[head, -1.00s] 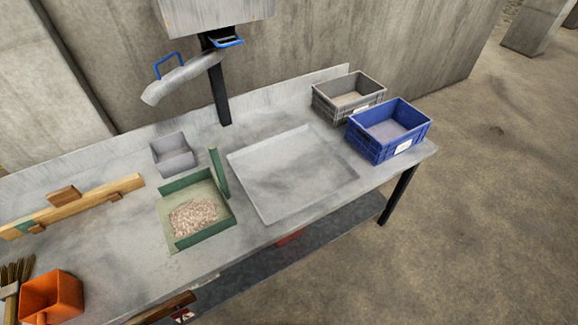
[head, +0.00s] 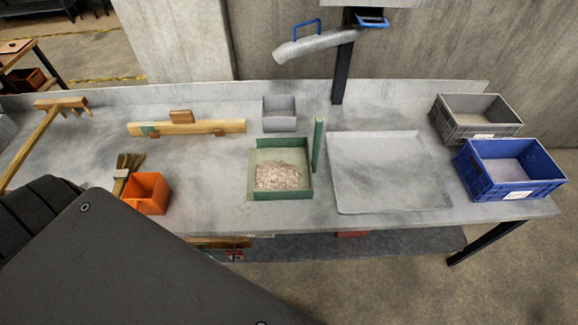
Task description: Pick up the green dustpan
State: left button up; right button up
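The green dustpan (head: 311,180) sits on the grey table, near the middle of the head view. It has low green walls at the back, right and front, and its left side looks open. A pile of pale brownish grain (head: 278,176) lies in it. A green upright bar (head: 318,145), which looks like its handle, stands at its right side. Neither of my grippers shows. A large dark part of my own arm or body fills the lower left, well apart from the dustpan, and hides the table's front left.
A grey metal tray (head: 385,205) lies right of the dustpan, with grey (head: 470,128) and blue (head: 510,182) crates beyond. A small grey scoop-like container (head: 279,122) stands behind. An orange container (head: 146,194), a brush (head: 128,170), a wooden bar (head: 205,127) and a wooden rake (head: 50,115) are left.

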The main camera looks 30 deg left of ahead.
aim_at(280, 169)
jog(key=z, duration=1)
jog(key=k, duration=1.3)
jog(key=z, duration=1)
jog(key=i, duration=1.85)
jog(key=u, duration=1.55)
jog(key=i, duration=0.75)
jog(key=u, duration=0.8)
